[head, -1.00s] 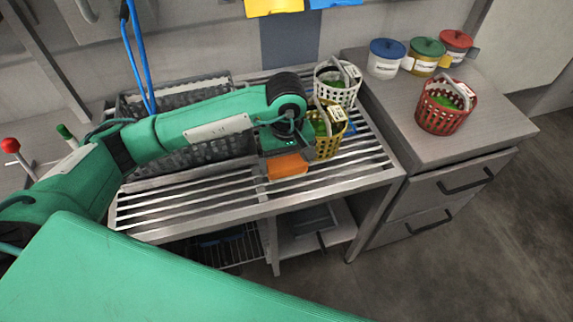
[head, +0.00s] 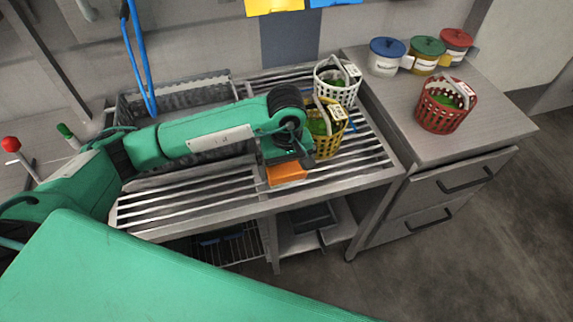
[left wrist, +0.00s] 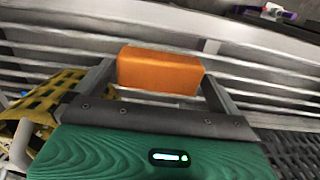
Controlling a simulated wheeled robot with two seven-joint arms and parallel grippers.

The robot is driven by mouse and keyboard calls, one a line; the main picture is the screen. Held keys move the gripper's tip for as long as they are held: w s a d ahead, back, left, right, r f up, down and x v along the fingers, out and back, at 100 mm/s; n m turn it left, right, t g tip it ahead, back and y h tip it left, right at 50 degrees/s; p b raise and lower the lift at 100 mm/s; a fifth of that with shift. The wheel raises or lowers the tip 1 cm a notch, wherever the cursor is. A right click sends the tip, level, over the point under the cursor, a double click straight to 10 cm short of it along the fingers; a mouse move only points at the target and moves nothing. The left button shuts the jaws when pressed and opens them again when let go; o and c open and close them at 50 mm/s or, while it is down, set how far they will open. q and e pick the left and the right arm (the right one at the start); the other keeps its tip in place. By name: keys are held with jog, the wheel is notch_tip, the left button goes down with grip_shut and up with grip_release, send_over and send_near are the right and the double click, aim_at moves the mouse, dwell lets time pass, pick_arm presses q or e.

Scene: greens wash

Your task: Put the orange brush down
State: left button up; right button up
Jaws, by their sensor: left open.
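The orange brush (head: 287,172) shows as an orange block at the front part of the slatted metal rack. In the left wrist view the orange brush (left wrist: 160,71) lies between the two finger ends, over the slats. My left gripper (head: 286,163) is right above and behind it in the head view, its fingers mostly hidden by the wrist. In the left wrist view my left gripper (left wrist: 160,85) is open, with one finger on each side of the brush. The brush appears to rest on the slats. My right gripper is not in view.
A yellow basket (head: 328,142) with greens stands close beside my left gripper, and a white basket (head: 342,95) behind it. A red basket (head: 440,118) and several lidded jars stand on the counter at right. Front left slats (head: 190,205) are clear.

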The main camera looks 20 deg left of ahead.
aim_at(287, 168)
pick_arm(q)
jog(key=shift+r, duration=0.45)
notch_tip(287, 168, up, 3)
jog(key=shift+r+b, duration=0.15)
jog(key=shift+b, duration=0.35)
notch_tip(287, 168, up, 8)
jog(key=b, duration=0.1)
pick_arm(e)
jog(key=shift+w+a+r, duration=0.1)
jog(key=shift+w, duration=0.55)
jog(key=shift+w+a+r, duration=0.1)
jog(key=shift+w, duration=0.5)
